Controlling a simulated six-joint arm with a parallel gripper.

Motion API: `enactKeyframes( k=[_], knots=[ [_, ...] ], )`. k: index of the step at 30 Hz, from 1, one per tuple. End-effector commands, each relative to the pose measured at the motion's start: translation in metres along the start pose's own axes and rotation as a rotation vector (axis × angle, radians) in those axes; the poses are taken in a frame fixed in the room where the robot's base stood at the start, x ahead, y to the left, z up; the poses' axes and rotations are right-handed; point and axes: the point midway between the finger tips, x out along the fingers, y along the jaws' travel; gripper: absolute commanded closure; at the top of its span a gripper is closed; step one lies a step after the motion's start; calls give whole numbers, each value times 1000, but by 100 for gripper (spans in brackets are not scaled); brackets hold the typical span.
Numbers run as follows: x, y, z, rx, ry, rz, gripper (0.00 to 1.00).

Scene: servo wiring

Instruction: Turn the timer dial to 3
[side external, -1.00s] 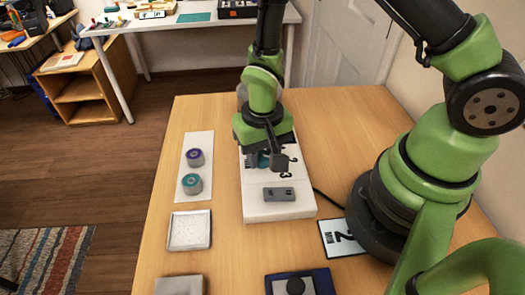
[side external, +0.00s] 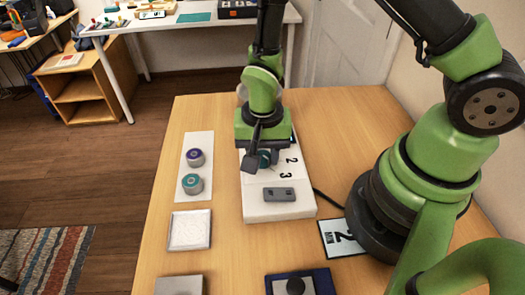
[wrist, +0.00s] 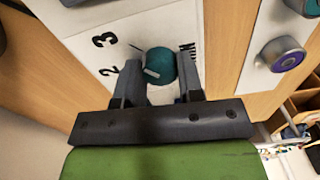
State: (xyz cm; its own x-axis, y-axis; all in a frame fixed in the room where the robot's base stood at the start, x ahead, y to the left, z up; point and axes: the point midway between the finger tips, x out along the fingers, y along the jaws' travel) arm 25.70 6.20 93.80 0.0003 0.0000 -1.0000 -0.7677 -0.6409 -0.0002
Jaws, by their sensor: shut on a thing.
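The timer is a white box (side external: 256,212) on the wooden table, with black printed numerals 2 and 3 on its top. Its teal dial (wrist: 160,62) sits between my gripper's two fingers in the wrist view. My gripper (side external: 262,159) is shut on the dial from above. The dial also shows partly behind the fingers in the side view (side external: 265,156). A pale mark (wrist: 152,72) is on the dial's lower left. The numeral 3 (wrist: 105,40) and the numeral 2 (wrist: 107,71) lie left of the dial in the wrist view. Other markings are partly hidden by the finger.
A grey raised part (side external: 279,194) is on the box's near end. A white strip (side external: 196,141) with a purple knob (side external: 195,157) and a teal knob (side external: 193,183) lies to the left.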

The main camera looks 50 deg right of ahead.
Motion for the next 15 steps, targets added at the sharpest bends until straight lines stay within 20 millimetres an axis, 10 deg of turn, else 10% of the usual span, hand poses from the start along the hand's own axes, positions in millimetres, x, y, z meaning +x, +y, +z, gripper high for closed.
enactKeyframes(
  k=[5,6,9,15],
  knots=[
    [0,1,2,-2,-3,5,89],
    [0,1,2,-2,-3,5,63],
    [0,1,1,-2,-2,4,40],
    [0,0,1,-2,-1,2,40]
  ],
)
